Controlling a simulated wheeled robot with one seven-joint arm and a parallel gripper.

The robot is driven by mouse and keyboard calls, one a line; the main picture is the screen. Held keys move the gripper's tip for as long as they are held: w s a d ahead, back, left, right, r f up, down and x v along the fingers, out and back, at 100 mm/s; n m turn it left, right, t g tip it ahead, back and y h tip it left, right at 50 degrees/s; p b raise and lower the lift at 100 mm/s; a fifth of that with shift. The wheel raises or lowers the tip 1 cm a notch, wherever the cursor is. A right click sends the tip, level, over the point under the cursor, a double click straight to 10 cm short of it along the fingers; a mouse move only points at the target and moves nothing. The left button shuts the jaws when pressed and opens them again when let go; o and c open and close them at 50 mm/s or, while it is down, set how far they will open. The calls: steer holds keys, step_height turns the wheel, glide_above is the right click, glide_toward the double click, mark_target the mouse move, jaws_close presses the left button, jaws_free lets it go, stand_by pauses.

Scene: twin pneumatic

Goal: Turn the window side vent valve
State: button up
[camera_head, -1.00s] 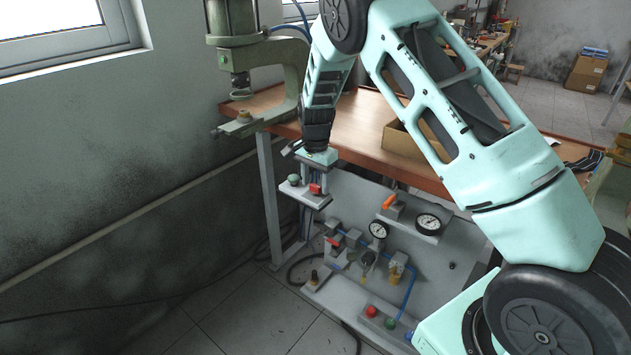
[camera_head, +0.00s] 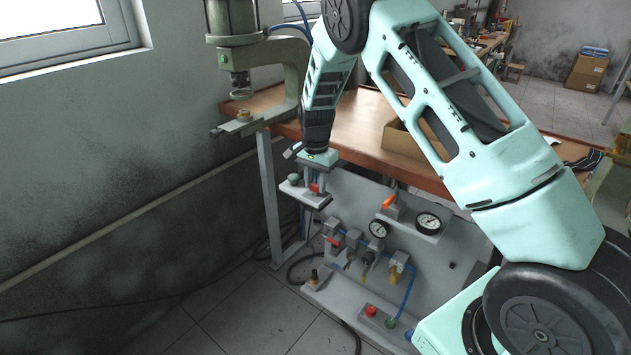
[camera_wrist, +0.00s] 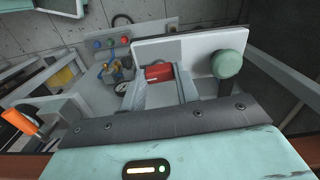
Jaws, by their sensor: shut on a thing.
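The vent valve on the window side has a red handle (camera_head: 315,188) on a small grey bracket (camera_head: 318,201) at the upper left of the pneumatic panel. In the wrist view the red handle (camera_wrist: 158,73) shows between my two fingers. My gripper (camera_head: 317,180) reaches down onto it from above and is shut on it; in the wrist view my gripper (camera_wrist: 164,84) hides part of the handle and the valve body. A second valve with an orange handle (camera_head: 389,201) stands further right; this orange handle (camera_wrist: 24,122) also shows at the wrist view's left.
A green round knob (camera_head: 293,178) sits close left of my gripper; this green knob (camera_wrist: 228,63) is close in the wrist view. Gauges (camera_head: 428,222), fittings and blue hoses fill the panel (camera_head: 440,262). A green press (camera_head: 290,75) and wooden table (camera_head: 365,125) stand behind.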

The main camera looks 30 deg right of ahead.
mark_target(315, 184)
steer(key=n, duration=0.8)
steer(key=shift+n+p, duration=0.3)
steer(key=shift+p, duration=0.1)
steer(key=n, duration=0.4)
steer(key=shift+r+n, duration=0.1)
steer(key=shift+n, duration=0.2)
steer(key=shift+w+n+p, duration=0.1)
steer(key=shift+n+p, duration=0.4)
steer(key=shift+n, duration=1.3)
steer(key=o, duration=1)
step_height(315, 184, up, 17)
steer(key=shift+r+b, duration=0.15)
steer(key=shift+b, duration=0.45)
